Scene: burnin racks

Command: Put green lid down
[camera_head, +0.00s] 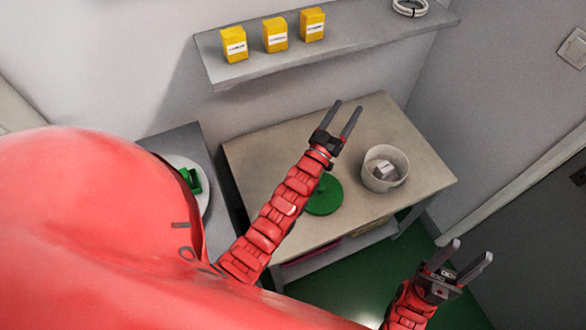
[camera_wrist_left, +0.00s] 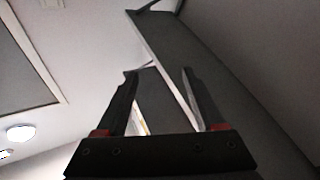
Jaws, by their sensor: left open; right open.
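The green lid (camera_head: 324,196) lies flat on the beige table (camera_head: 262,158), partly hidden behind my left arm. My left gripper (camera_head: 347,112) is open and empty, above the back part of the table and beyond the lid. Its two open fingers also show in the left wrist view (camera_wrist_left: 160,85), with nothing between them. My right gripper (camera_head: 467,256) is open and empty, off the table's front right side above the green floor.
A white bucket (camera_head: 384,178) with a pale item inside stands right of the lid. A wall shelf (camera_head: 350,42) holds several yellow boxes (camera_head: 276,34) and a white ring-shaped coil (camera_head: 410,8). At left, a white plate (camera_head: 204,191) holds a green object (camera_head: 191,180). The table's right front corner is clear.

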